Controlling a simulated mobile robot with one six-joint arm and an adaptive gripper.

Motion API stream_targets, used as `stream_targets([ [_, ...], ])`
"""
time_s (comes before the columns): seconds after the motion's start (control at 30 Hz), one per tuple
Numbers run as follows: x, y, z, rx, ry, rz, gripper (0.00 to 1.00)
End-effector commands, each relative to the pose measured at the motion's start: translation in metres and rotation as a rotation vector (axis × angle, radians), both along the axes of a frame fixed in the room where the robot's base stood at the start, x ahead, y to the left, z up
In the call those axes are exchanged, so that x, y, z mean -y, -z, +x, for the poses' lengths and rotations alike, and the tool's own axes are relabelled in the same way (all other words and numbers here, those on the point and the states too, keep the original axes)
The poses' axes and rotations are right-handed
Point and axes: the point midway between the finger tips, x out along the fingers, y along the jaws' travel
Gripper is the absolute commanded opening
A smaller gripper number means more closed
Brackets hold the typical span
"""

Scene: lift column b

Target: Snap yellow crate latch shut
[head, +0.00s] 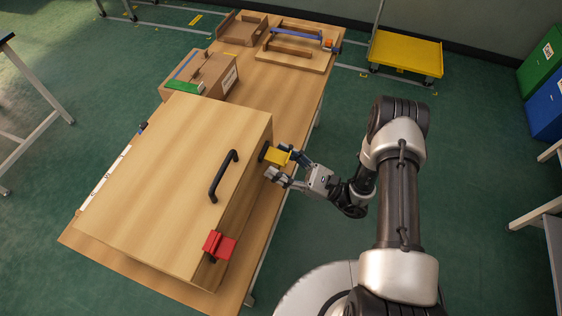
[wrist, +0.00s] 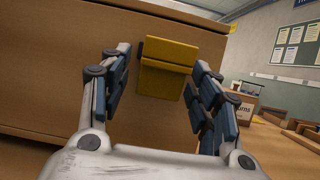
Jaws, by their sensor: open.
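The wooden crate (head: 170,180) stands on the table with its lid down. The yellow latch (head: 277,156) is on the crate's right side, near the far corner. In the wrist view the yellow latch (wrist: 167,62) has an upper plate and a lower flap that appears to stick out from the crate wall. My gripper (head: 283,167) is open at the latch. In the wrist view its two fingers (wrist: 157,95) stand on either side of the flap, apart from it as far as I can tell. A red latch (head: 219,246) is on the same side, near the close corner.
A black handle (head: 223,176) stands up from the lid's edge. A cardboard box (head: 205,72) sits behind the crate, and trays (head: 243,27) lie at the table's far end. A yellow cart (head: 405,54) stands beyond the table.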

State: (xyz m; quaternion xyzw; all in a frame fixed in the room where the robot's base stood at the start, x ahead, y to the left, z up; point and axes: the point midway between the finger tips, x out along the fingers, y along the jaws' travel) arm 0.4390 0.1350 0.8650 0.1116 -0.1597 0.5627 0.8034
Motion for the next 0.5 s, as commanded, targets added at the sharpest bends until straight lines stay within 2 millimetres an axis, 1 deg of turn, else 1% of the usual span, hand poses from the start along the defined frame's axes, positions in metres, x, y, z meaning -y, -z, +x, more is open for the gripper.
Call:
stream_targets([
  [0.17,0.0002,-0.0001,-0.0001,0.000,0.000,0.000,0.56],
  [0.5,0.0004,0.0001,-0.0001,-0.001,0.000,0.000,0.33],
])
